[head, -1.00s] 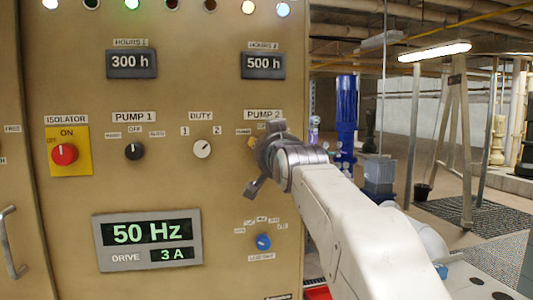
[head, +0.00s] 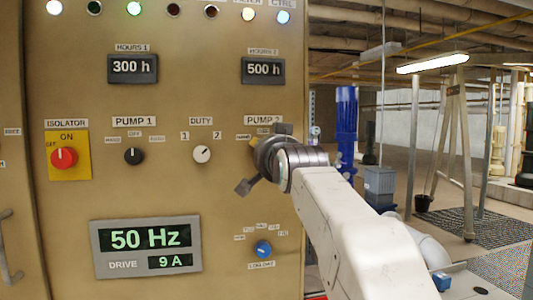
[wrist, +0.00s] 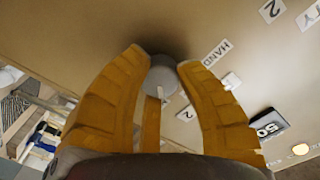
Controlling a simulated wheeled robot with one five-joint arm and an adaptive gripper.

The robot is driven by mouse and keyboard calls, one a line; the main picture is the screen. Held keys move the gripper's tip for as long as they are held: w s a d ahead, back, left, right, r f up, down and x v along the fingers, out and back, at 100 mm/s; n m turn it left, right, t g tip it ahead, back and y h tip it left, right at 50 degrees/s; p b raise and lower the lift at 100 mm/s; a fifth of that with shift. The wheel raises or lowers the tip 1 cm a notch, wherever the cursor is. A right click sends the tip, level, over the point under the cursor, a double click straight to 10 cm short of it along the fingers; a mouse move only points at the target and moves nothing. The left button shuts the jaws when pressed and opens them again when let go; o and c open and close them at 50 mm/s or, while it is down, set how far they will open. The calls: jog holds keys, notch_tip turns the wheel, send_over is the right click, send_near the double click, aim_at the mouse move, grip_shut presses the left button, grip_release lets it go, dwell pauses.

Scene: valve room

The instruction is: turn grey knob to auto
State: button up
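The grey knob (wrist: 166,78) shows in the wrist view between the two yellow fingers of my gripper (wrist: 162,60), which press on it from both sides. A pale pointer mark runs down its face. A HAND label (wrist: 216,53) is up and right of the knob. In the head view my gripper (head: 263,158) is at the panel under the PUMP 2 label (head: 263,120) and hides the knob. The knob's exact setting and the AUTO label cannot be read.
On the same panel are a black PUMP 1 knob (head: 133,156), a white DUTY knob (head: 202,154), a red isolator (head: 64,157) and a blue knob (head: 263,248). The drive display (head: 146,248) reads 50 Hz, 9 A.

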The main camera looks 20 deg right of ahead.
jog(key=o, duration=0.5)
jog(key=shift+r, duration=0.15)
jog(key=v, duration=1.2)
dwell(0.5)
